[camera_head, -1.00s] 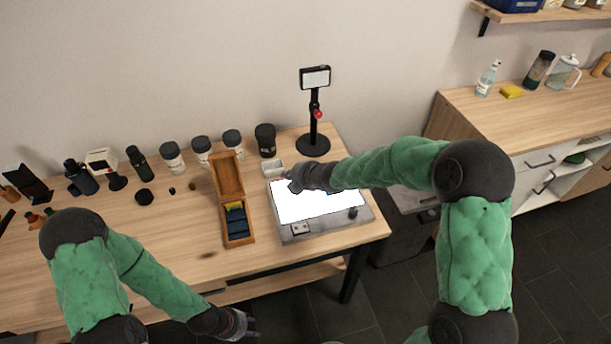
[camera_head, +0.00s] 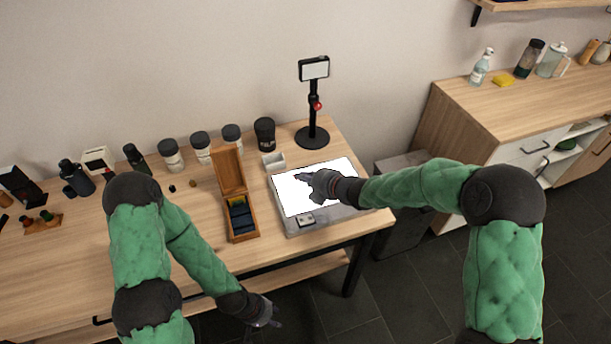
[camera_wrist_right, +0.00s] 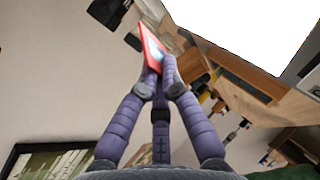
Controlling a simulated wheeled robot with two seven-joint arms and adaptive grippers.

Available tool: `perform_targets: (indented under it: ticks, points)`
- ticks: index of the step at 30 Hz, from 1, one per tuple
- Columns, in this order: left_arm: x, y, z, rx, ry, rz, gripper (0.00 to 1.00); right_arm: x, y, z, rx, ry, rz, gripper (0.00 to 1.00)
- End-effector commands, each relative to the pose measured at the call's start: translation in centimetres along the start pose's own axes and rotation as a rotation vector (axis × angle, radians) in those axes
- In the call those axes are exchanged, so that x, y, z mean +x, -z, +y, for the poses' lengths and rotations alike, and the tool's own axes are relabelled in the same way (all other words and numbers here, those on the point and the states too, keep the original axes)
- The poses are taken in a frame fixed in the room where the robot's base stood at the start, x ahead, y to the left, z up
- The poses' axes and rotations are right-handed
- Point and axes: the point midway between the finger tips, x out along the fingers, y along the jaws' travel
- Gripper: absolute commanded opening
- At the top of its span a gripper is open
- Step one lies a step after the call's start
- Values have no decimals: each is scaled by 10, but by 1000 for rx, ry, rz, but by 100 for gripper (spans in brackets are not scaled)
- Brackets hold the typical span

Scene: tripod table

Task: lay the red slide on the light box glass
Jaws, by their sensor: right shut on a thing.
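My right gripper (camera_head: 306,186) is over the left part of the lit white light box glass (camera_head: 338,172). In the right wrist view its purple fingers (camera_wrist_right: 160,75) are shut on the red slide (camera_wrist_right: 152,44), which sticks out past the fingertips with a pale window. The bright glass (camera_wrist_right: 250,25) fills the upper right there, apart from the slide in the picture. In the head view I cannot make out the slide. My left gripper (camera_head: 272,316) hangs in front of the table's near edge, away from the light box; its fingers are too small to read.
An open wooden slide box (camera_head: 256,222) with dark slides stands left of the light box. A small white tray (camera_head: 273,161) sits behind it, and a black stand (camera_head: 312,136) farther back. Several dark-lidded jars (camera_head: 201,146) line the wall.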

Motion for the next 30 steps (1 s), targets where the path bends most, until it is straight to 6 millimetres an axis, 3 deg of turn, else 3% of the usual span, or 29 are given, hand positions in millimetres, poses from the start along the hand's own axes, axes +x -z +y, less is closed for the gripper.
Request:
perform_targets:
  ticks: [18,30]
  points:
    - [30,1,-11,0,0,0,40,20,-9,-38,1,-1,-1,0]
    - [33,1,-12,0,0,0,40,23,-10,-43,0,-1,-1,0]
